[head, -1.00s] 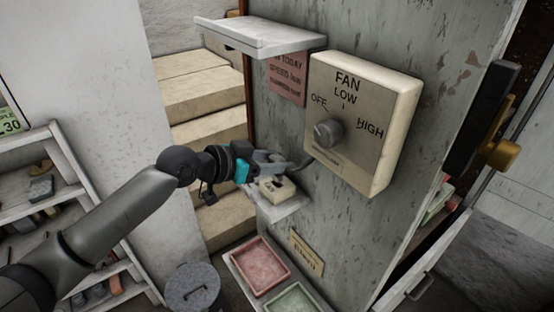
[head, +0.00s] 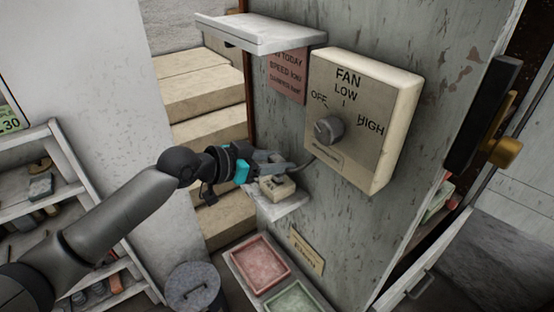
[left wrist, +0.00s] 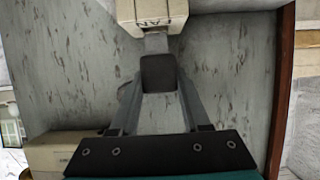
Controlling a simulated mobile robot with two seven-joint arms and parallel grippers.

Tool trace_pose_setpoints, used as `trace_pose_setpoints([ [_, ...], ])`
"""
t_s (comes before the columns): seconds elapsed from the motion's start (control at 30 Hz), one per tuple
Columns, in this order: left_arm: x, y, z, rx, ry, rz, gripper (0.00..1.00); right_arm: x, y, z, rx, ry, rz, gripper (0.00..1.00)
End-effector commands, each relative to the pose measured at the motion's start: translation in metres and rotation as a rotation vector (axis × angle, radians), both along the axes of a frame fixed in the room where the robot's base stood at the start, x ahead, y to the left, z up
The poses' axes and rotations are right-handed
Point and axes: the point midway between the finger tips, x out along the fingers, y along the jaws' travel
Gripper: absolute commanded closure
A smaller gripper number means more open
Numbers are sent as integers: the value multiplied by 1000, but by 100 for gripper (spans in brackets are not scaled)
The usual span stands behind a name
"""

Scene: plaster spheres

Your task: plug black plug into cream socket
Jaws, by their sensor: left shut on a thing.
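The cream socket (head: 277,190) sits on a small pale shelf on the grey wall panel. It also shows at the top of the left wrist view (left wrist: 152,12), with upside-down lettering. My left gripper (head: 278,169) is just above the socket, pointing right along the panel. It is shut on the black plug (left wrist: 158,72), which shows dark between the fingers in the left wrist view. In the head view the fingers mostly hide the plug. A grey part lies between plug and socket in the wrist view; I cannot tell whether they touch. My right gripper is not in view.
The cream fan box (head: 362,118) with its knob juts from the panel right of my gripper. A ledge (head: 262,34) overhangs above. Red (head: 261,264) and green (head: 295,299) trays lie below. Pale steps (head: 210,97) are behind my gripper.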

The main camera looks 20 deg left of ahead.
Motion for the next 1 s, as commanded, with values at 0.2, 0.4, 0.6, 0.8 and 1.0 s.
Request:
trace_pose_setpoints([
  [0.2, 0, 0, -6, 0, 0, 0, 100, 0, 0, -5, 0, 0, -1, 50],
  [0.4, 0, 0, -12, 0, 0, 0, 100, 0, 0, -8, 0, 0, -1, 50],
  [0.6, 0, 0, -17, 1, 1, 0, 100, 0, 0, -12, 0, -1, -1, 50],
  [0.8, 0, 0, -22, 1, 1, 0, 100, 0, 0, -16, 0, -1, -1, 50],
  [1.0, 0, 0, -25, 1, 1, 0, 49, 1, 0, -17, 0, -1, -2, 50],
])
